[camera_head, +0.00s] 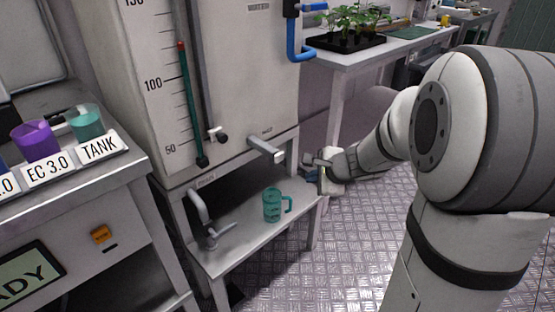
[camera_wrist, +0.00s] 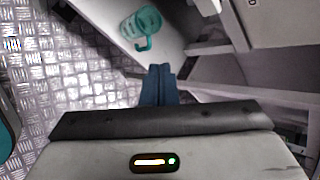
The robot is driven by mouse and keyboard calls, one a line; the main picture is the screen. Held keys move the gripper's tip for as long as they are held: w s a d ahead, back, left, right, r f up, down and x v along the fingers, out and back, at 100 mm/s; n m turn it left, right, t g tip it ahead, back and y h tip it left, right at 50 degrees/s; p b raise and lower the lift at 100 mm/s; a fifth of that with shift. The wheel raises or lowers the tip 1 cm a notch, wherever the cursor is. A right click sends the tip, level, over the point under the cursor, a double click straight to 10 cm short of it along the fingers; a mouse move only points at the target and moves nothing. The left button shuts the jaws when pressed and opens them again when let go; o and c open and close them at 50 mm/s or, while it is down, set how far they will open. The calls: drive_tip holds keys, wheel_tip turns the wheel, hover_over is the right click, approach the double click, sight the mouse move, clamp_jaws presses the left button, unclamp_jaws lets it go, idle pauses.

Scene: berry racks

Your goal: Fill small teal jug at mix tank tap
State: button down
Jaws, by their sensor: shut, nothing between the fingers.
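The small teal jug (camera_head: 271,206) stands upright on a low white bench (camera_head: 240,240) below the mix tank (camera_head: 235,85), its handle to the right. Its contents cannot be made out. It also shows in the wrist view (camera_wrist: 138,24), beyond my fingers. A grey curved tap (camera_head: 198,208) with a lever is left of the jug, apart from it. A grey bar handle (camera_head: 265,147) sticks out of the tank front above the jug. My gripper (camera_head: 318,160) is right of and above the jug, not touching it. Its blue fingers (camera_wrist: 158,84) are shut and empty.
At left, a counter (camera_head: 60,200) holds purple and teal cups behind labels reading EC 3.0 and TANK. A blue pipe (camera_head: 300,45) runs down the tank's right side. Behind, a bench bears a black seedling tray (camera_head: 345,42). The metal floor (camera_head: 350,240) right of the low bench is clear.

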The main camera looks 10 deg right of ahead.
sight(278, 157)
drive_tip(key=shift+w+d+f, duration=0.15)
drive_tip(key=shift+d, duration=0.05)
drive_tip(key=w+a+p, duration=0.1)
drive_tip(key=w+a, duration=0.4)
drive_tip(key=w, duration=0.2)
drive_tip(key=shift+a+p, duration=0.15)
drive_tip(key=shift+p, duration=0.15)
drive_tip(key=shift+w, duration=0.15)
idle(2.1)
drive_tip(key=shift+w+a, duration=0.25)
drive_tip(key=shift+w, duration=0.05)
